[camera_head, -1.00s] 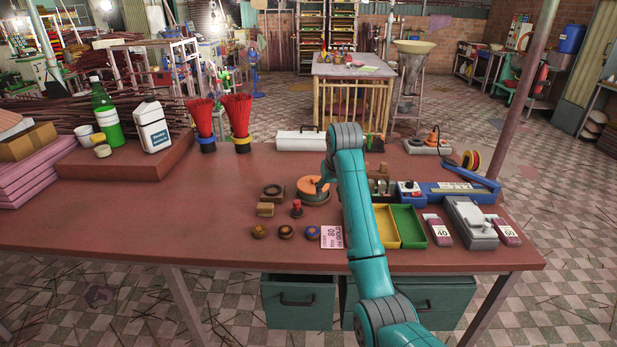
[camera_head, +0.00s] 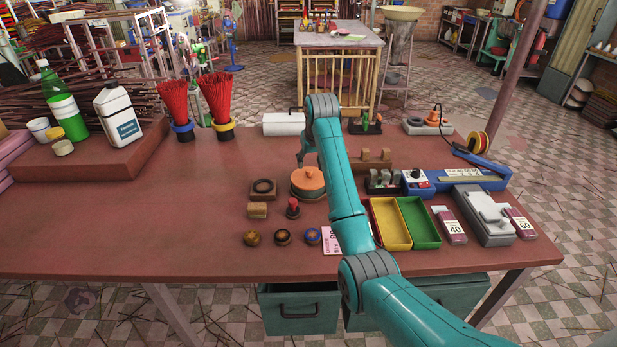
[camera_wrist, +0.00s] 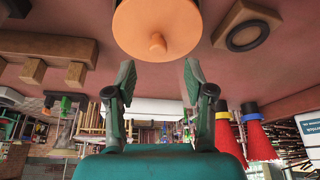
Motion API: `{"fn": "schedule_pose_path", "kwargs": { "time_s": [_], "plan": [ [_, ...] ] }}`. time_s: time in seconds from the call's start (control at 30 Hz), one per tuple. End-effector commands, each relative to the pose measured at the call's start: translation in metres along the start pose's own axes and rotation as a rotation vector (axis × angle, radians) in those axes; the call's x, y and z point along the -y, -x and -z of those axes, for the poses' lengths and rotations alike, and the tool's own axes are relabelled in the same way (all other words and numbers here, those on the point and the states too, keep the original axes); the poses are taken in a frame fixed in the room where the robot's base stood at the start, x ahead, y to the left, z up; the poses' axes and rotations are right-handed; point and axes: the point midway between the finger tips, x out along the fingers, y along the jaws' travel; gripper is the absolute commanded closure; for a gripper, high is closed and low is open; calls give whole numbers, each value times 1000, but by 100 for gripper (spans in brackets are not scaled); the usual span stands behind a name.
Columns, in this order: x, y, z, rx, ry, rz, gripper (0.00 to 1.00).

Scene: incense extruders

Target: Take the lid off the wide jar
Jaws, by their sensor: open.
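The wide jar (camera_head: 308,192) is a low, round brown vessel on the red-brown table. Its flat orange lid (camera_head: 307,177) sits on top of it. In the wrist view the lid (camera_wrist: 150,22) is a big tan-orange disc at the top, with its small rounded knob pointing toward my gripper. My gripper (camera_wrist: 160,72) is open and empty, its two fingers spread on either side below the knob and apart from it. In the head view my gripper (camera_head: 301,158) shows just behind the lid, partly hidden by my teal arm.
A square block with a dark ring (camera_head: 263,189) stands left of the jar, with a red-topped piece (camera_head: 292,208) in front. Yellow (camera_head: 390,222) and green (camera_head: 419,222) trays lie to the right. A wooden notched stand (camera_head: 372,162) is behind right. The table's left middle is clear.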

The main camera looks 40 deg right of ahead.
Motion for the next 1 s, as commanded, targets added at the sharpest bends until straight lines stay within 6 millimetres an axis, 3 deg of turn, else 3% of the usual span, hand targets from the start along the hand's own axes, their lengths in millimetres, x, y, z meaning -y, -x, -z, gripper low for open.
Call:
{"fn": "schedule_pose_path", "kwargs": {
  "time_s": [0.17, 0.5, 0.83, 1.0],
  "plan": [
    [0, -10, 0, 0, 0, 0, 47],
    [-3, -52, -4, 0, 0, 0, 47],
    [-3, -58, -3, -1, 0, 0, 47],
    [-3, -58, -4, -1, 0, 0, 89]
  ]
}}
